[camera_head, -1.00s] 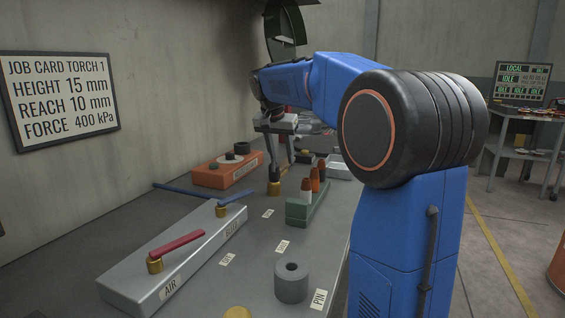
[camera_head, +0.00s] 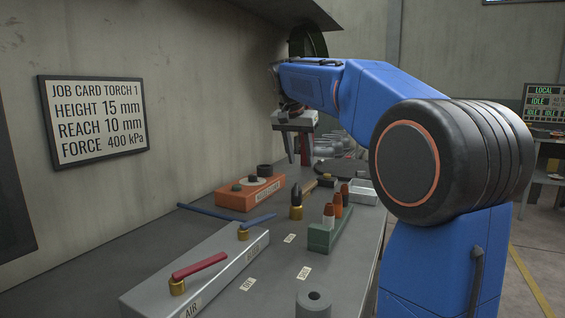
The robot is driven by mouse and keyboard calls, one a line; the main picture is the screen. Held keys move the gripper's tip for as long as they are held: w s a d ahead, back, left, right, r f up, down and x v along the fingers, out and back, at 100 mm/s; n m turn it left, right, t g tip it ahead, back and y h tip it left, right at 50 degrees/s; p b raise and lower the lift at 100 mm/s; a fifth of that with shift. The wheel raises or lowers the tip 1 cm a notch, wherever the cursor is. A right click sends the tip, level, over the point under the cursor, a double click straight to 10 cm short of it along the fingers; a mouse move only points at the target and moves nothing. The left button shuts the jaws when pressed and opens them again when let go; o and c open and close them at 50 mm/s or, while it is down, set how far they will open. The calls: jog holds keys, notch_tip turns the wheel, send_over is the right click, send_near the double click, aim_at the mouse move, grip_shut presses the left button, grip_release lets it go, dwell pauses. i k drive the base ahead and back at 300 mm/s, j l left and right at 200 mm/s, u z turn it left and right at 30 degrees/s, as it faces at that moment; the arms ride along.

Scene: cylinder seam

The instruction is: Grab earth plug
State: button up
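My gripper (camera_head: 299,160) hangs over the far part of the bench with its fingers pointing down. A gap shows between the fingers, and I see nothing held there. A dark pointed piece on a brass base (camera_head: 296,202) stands upright on the bench, nearer to the camera than the gripper and apart from it. No label names the earth plug, so I cannot tell whether this piece is it. Small dark and brown items (camera_head: 325,181) lie beyond it, too small to make out.
An orange block (camera_head: 249,196) with dark round parts is left of the gripper. A green rack (camera_head: 325,236) holds copper-coloured tips. A grey manifold (camera_head: 215,268) with red and blue levers lies in front.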

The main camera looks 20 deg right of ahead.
aim_at(295, 208)
jog(key=k, duration=1)
